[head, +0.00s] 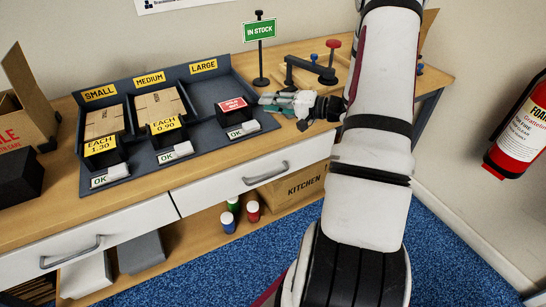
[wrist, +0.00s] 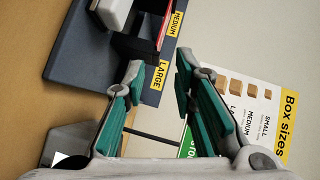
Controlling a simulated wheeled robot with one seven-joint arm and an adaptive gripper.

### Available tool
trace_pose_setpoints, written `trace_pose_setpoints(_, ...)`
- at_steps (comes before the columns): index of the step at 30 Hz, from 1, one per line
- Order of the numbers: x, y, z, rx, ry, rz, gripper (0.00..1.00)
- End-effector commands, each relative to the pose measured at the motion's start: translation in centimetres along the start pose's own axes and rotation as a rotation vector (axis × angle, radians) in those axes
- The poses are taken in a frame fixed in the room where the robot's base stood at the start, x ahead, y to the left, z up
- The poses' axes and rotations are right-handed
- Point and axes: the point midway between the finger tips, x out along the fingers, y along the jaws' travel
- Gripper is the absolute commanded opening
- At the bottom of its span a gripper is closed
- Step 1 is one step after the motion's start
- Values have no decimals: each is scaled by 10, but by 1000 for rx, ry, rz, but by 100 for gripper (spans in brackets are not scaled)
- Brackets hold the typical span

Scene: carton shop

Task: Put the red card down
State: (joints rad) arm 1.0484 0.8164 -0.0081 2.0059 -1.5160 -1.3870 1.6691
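The red card (head: 232,104) sits in the black holder (head: 230,118) at the front of the LARGE compartment. Its lettering is too small to read. My gripper (head: 268,99) is just to the right of the card, apart from it. In the wrist view my gripper (wrist: 159,63) has its two teal-padded fingers spread with nothing between them. A thin red edge of the card (wrist: 164,22) shows beyond the fingertips, beside the black holder. The LARGE compartment (head: 208,92) of the dark tray is empty.
The SMALL and MEDIUM compartments hold flat cartons (head: 104,122) and (head: 160,105), with yellow price cards (head: 100,146) in front. A green IN STOCK sign (head: 259,31) stands behind my gripper. A black fixture with a red knob (head: 333,43) is close by. White OK blocks (head: 243,130) line the tray's front.

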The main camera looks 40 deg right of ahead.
Motion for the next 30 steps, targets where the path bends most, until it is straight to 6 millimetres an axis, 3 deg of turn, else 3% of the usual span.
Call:
trace_pose_setpoints(3, 30, -32, -21, -232, 73, 184, 25)
trace_pose_setpoints(6, 42, -58, -34, -401, 134, 343, 25)
trace_pose_setpoints(10, 45, -96, -39, -578, 193, 544, 25)
trace_pose_setpoints(14, 33, -134, -26, -701, 219, 733, 25)
trace_pose_setpoints(20, -5, -180, 30, -793, 165, 986, 25)
trace_pose_setpoints(23, -30, -195, 73, -805, 84, 1083, 25)
trace_pose_setpoints(30, -100, -210, 208, -798, -268, 1192, 25)
